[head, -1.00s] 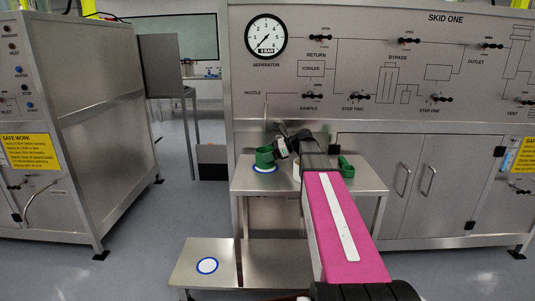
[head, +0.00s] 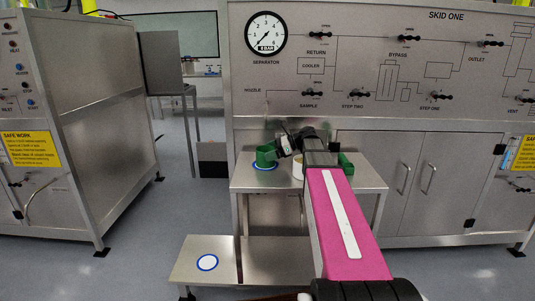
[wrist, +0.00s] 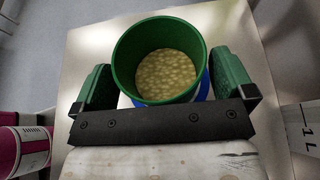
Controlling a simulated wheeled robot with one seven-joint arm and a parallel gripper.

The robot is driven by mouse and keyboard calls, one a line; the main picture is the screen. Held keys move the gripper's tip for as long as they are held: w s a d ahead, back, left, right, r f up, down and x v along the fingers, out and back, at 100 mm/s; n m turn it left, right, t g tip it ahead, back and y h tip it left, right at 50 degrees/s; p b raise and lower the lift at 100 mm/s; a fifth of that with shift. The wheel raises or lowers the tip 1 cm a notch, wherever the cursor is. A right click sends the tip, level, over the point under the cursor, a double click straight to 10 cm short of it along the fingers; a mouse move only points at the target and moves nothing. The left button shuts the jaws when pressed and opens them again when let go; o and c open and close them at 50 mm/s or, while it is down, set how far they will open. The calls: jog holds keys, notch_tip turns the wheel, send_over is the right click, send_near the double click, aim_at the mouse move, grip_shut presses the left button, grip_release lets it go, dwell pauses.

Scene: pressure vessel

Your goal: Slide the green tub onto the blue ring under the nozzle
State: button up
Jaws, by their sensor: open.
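The green tub (head: 265,155) stands upright on the steel shelf under the panel. In the wrist view the open tub (wrist: 124,62) holds pale yellowish contents. The blue ring (head: 265,167) lies under it, and blue shows at the tub's base in the wrist view (wrist: 205,86). The near wall hides much of the ring, so I cannot tell whether the tub is centred. My gripper (head: 280,145) is open in the head view. In the wrist view my gripper (wrist: 163,76) has its green-padded fingers on either side of the tub, with small gaps.
Another green object (head: 346,164) is farther right on the shelf (head: 370,182).

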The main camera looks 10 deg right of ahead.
jog(key=v, duration=0.9)
jog(key=shift+d, duration=0.3)
jog(key=shift+r, duration=0.1)
